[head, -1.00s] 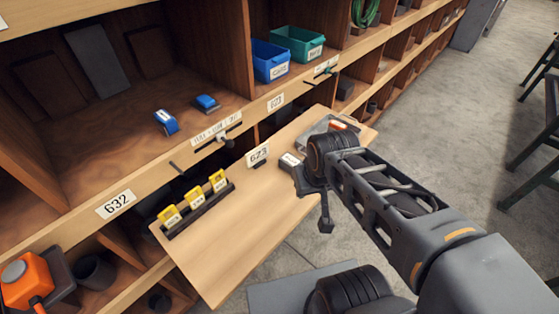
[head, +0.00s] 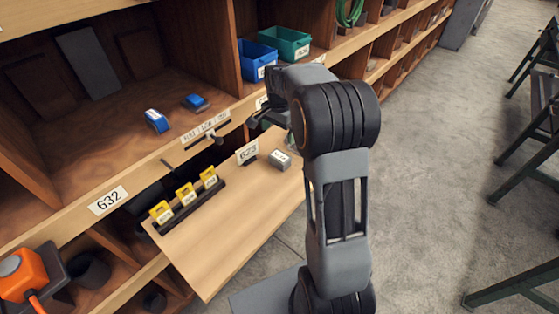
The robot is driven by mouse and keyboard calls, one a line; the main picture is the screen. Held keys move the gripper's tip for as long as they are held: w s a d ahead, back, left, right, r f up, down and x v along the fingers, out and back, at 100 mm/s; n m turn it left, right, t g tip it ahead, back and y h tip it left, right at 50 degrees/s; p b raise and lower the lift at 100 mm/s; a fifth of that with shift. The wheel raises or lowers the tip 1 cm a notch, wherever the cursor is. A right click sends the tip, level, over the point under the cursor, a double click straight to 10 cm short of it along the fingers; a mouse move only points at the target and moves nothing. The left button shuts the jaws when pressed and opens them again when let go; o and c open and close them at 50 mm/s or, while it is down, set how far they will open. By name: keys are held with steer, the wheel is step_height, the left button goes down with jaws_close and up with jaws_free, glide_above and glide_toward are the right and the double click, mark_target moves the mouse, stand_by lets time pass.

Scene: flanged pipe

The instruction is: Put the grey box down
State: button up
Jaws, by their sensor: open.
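The grey box (head: 279,160) is small, with a white label on top. It rests on the pale wooden pull-out board (head: 235,235), to the right of the 623 sign (head: 247,152). My gripper (head: 256,117) is at the shelf front edge, above and left of the box and apart from it. It is open, with nothing seen between its fingers. My arm hides the right end of the board.
Yellow tags (head: 185,194) stand in a dark rack on the board. Blue (head: 257,58) and teal (head: 286,43) bins sit on the shelf behind my gripper. Two blue items (head: 157,121) lie in the left bay.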

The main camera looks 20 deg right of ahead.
mark_target(280, 156)
steer(key=shift+m, duration=0.3)
steer(key=f, duration=0.8)
steer(key=shift+w+d, duration=0.25)
steer(key=shift+w, duration=0.05)
steer(key=shift+f+p, duration=0.45)
steer(key=shift+f, duration=2.75)
steer(key=shift+c, duration=0.4)
steer(key=c, duration=0.9)
steer(key=shift+r, duration=0.15)
steer(key=shift+c, duration=0.2)
